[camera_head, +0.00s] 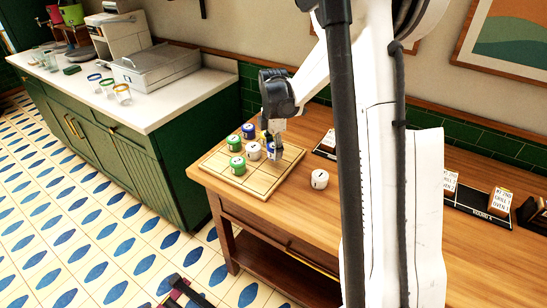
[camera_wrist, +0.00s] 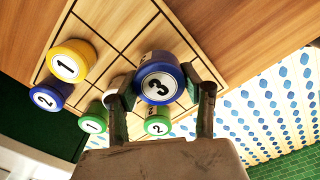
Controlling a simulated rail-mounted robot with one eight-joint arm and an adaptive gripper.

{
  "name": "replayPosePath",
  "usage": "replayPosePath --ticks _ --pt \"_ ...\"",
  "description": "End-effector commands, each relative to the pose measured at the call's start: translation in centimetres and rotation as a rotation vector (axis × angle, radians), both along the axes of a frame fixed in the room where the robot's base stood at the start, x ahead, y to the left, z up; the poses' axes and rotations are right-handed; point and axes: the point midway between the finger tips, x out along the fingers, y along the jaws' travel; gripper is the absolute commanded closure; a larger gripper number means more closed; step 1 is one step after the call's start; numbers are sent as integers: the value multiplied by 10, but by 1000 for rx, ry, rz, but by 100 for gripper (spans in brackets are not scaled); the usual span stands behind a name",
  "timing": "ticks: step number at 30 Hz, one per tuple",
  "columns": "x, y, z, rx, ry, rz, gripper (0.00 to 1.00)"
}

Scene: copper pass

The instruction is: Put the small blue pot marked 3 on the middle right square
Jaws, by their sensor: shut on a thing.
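My gripper (camera_head: 276,138) is over the right part of the light wooden grid board (camera_head: 262,186) in the head view. It is shut on the small blue pot marked 3 (camera_wrist: 158,80), which sits between both fingers (camera_wrist: 165,98) in the wrist view. The blue pot (camera_head: 274,152) also shows below the fingers in the head view. I cannot tell whether it touches the board or hangs just above it. The middle right square itself is partly hidden by the pot and gripper.
On the board stand a yellow pot 1 (camera_wrist: 72,60), a blue pot 2 (camera_wrist: 48,96), a green pot 1 (camera_wrist: 94,118), a green pot 2 (camera_wrist: 157,124) and a white pot (camera_head: 254,151). Another white pot (camera_head: 319,179) stands on the table right of the board. The board's front right is bare.

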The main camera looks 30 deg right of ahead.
Motion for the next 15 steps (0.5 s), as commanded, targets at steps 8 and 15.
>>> replayPosePath --ticks 8,15 --pt "0 0 -31 0 0 0 88" --pt "0 0 -39 0 0 0 88"
